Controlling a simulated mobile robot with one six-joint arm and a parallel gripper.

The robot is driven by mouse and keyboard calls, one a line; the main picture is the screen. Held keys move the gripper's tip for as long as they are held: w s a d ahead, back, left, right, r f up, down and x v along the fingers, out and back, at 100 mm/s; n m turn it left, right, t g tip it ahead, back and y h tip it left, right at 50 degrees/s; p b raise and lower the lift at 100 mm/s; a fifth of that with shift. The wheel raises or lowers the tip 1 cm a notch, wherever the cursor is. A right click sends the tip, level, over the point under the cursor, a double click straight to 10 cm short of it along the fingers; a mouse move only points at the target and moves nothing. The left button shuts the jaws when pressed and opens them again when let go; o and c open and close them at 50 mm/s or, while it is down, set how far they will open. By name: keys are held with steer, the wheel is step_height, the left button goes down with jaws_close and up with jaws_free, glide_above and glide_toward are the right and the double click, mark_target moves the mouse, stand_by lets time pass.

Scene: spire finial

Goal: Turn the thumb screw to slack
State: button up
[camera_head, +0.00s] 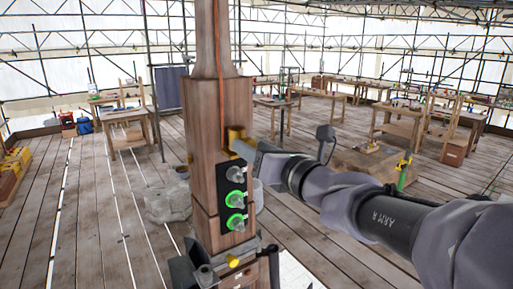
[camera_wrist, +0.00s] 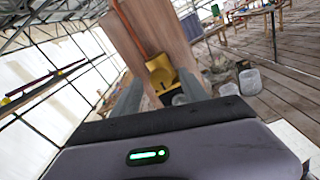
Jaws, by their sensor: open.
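A wooden post (camera_head: 205,125) stands upright in front of me. A brass-yellow fitting (camera_head: 235,136) sits on its face, and it also shows between my fingers in the wrist view (camera_wrist: 160,72). My gripper (camera_head: 243,149) is open at this fitting, with one grey finger on each side in the wrist view (camera_wrist: 160,95); I cannot tell whether they touch it. A dark round part lies just below the fitting there. Which part is the thumb screw is not clear. A yellow knob (camera_head: 233,262) sits at the post's base clamp.
An orange cord (camera_head: 220,70) runs down the post. A grey sack (camera_head: 168,203) lies behind. Workbenches stand farther back on the plank floor.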

jaws_close()
steer(key=shift+b, duration=0.4)
steer(key=shift+n+b, duration=14.7)
steer(key=shift+n, duration=3.2)
